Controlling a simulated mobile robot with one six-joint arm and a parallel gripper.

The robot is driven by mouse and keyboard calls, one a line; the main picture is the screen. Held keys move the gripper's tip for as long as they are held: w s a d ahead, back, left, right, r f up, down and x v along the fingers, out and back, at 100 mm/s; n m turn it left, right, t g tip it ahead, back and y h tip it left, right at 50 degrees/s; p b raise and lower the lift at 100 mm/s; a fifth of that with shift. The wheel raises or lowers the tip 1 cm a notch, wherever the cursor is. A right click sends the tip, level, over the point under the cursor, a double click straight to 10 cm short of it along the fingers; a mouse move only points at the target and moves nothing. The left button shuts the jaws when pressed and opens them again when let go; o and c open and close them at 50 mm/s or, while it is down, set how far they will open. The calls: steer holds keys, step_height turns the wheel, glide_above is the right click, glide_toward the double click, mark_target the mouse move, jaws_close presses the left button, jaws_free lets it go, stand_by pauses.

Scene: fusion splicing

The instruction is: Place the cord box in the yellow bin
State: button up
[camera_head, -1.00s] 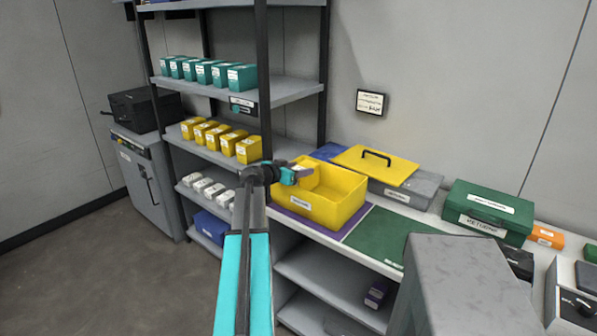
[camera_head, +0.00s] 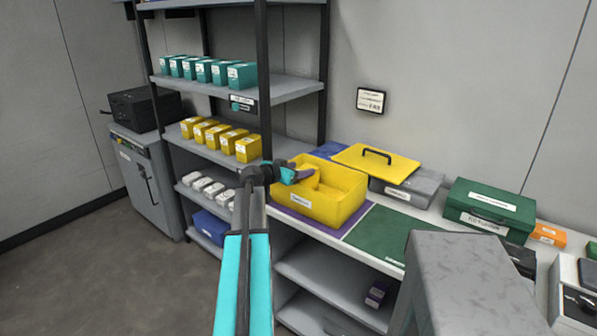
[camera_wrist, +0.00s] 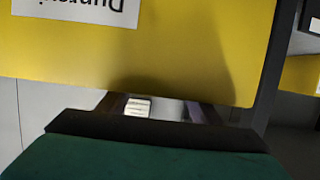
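The yellow bin (camera_head: 318,204) stands open on the bench, with a white label on its front. My gripper (camera_head: 302,173) is over the bin's left part, at about rim height. A yellow cord box (camera_wrist: 150,45) with a white, upside-down label fills the upper wrist view. My dark fingers (camera_wrist: 160,108) run behind it and seem to grip it; their tips are hidden. In the head view the box blends with the bin's yellow, so I cannot tell its height above the bin floor.
A yellow lid (camera_head: 375,165) with a black handle lies on a grey case behind the bin. A green mat (camera_head: 392,235) is clear to the right, with a green case (camera_head: 488,210) beyond. A shelf rack (camera_head: 265,90) with several yellow and teal boxes stands at left.

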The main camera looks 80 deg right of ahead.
steer(key=shift+o, duration=0.9)
steer(key=shift+r+p, duration=0.3)
steer(key=shift+p, duration=0.15)
steer(key=shift+r+p, duration=0.5)
steer(key=shift+p, duration=0.25)
steer(key=b+v, duration=0.2)
steer(key=v, duration=1)
steer(key=shift+f+b, duration=0.15)
steer(key=shift+b, duration=0.25)
